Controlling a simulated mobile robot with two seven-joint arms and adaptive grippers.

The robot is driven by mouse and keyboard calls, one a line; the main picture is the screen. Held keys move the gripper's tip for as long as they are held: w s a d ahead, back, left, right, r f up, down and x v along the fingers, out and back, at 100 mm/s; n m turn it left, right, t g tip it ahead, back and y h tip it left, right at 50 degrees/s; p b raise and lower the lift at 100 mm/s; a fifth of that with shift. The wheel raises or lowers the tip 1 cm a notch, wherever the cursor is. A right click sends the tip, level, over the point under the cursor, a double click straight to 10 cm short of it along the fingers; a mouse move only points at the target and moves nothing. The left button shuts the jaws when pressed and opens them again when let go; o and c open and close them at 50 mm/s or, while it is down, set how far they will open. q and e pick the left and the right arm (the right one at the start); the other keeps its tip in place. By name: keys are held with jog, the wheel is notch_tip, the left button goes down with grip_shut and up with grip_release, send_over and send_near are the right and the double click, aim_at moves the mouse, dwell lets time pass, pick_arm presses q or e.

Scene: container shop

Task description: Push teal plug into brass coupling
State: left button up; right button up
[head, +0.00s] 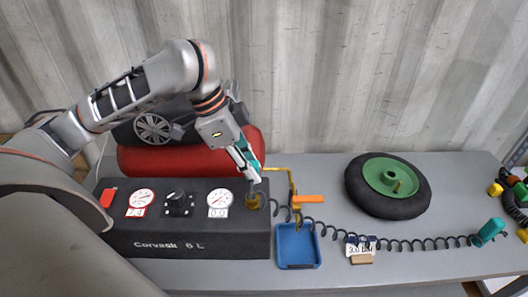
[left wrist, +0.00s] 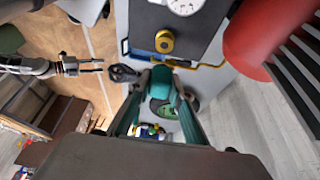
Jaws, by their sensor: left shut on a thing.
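My left gripper (head: 243,160) is shut on the teal plug, above the black panel of the compressor. The plug (left wrist: 162,88) shows as a teal cylinder between the fingers in the left wrist view; the fingers mostly hide it in the head view. The brass coupling (head: 254,201) sits at the right end of the panel, just below the fingertips. It also shows in the left wrist view (left wrist: 164,41), apart from the plug. My right gripper (left wrist: 92,66) is open and empty at the left of the left wrist view, away from the panel.
A dark coiled hose (head: 400,245) runs across the bench to a teal handle (head: 488,232). A blue tray (head: 297,247), an orange lever (head: 308,198) on a yellow pipe and a black wheel (head: 358,192) with a green hub stand right of the panel. The red tank (head: 140,161) lies behind it.

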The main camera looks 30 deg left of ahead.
pick_arm(q)
jog(key=shift+w, duration=0.2)
jog(key=shift+s, duration=0.3)
jog(key=shift+w+f, duration=0.1)
jog(key=shift+f, duration=0.25)
notch_tip(320, 180, down, 2)
jog(key=shift+f, duration=0.1)
jog(key=shift+f+b, duration=0.8)
jog(key=shift+b, duration=0.4)
jog(key=shift+f+b, duration=0.3)
jog(key=shift+b, duration=0.05)
jog(key=shift+f+b, duration=0.35)
jog(key=shift+b, duration=0.2)
pick_arm(e)
jog(key=shift+a+f+y, duration=0.2)
jog(key=shift+a+f, duration=0.25)
jog(key=shift+a, duration=0.2)
jog(key=shift+a+f+y, duration=0.2)
jog(key=shift+a+f, duration=0.2)
jog(key=shift+a, duration=0.2)
